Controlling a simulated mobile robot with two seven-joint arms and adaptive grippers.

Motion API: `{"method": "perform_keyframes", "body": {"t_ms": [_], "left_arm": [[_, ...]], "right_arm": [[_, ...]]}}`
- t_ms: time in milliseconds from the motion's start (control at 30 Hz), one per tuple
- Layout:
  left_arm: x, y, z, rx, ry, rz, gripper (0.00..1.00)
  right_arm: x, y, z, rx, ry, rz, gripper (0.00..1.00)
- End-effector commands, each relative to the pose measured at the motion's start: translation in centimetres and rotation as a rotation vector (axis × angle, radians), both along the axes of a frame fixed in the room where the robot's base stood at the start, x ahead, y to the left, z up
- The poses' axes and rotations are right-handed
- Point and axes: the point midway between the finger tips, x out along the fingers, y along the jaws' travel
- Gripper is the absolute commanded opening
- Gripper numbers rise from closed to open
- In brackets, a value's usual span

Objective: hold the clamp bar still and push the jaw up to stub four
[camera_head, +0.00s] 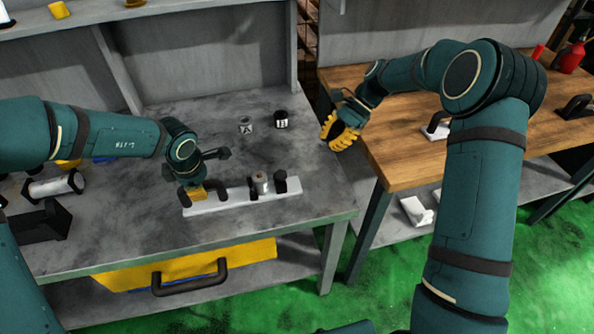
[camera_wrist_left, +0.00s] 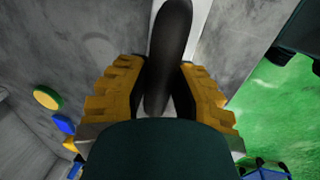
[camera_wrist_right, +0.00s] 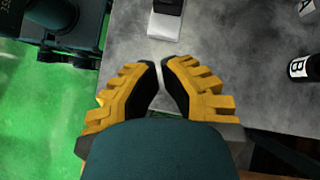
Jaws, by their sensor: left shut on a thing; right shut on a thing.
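The clamp bar (camera_head: 236,198) is a long pale bar lying on the grey bench near its front edge. A dark rounded handle stands at its left end; it also shows in the left wrist view (camera_wrist_left: 171,45). My left gripper (camera_head: 203,192) is shut on this handle. Toward the right end stand a grey cylinder (camera_head: 261,184) and a black upright block (camera_head: 280,182), perhaps the jaw. I cannot make out the numbered stubs. My right gripper (camera_head: 338,134) is in the air near the bench's right edge, apart from the bar.
Two small labelled cylinders, one grey (camera_head: 246,125) and one black (camera_head: 281,119), stand behind the bar. A wooden table (camera_head: 400,155) is to the right, across a gap.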

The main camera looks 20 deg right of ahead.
Motion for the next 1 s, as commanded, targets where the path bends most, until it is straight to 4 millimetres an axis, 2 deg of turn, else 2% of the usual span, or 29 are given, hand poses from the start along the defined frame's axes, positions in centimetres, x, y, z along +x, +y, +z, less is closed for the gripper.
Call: {"method": "perform_keyframes", "body": {"t_ms": [100,267,767,1000], "left_arm": [[0.0,0.0,0.1,-0.001,-0.002,0.000,0.00],[0.0,-0.1,0.1,-0.001,-0.002,0.000,0.00],[0.0,-0.1,0.1,-0.001,-0.002,0.000,0.00],[0.0,-0.1,0.1,-0.001,-0.002,0.000,0.00]], "right_arm": [[0.2,-1.2,-0.1,0.035,0.053,-0.097,0.00],[0.1,-0.7,-0.8,0.046,0.072,-0.124,0.00],[-1.2,5.7,-7.3,0.044,0.070,-0.119,0.00],[-1.6,8.7,-7.1,0.044,0.067,-0.120,0.00]]}}
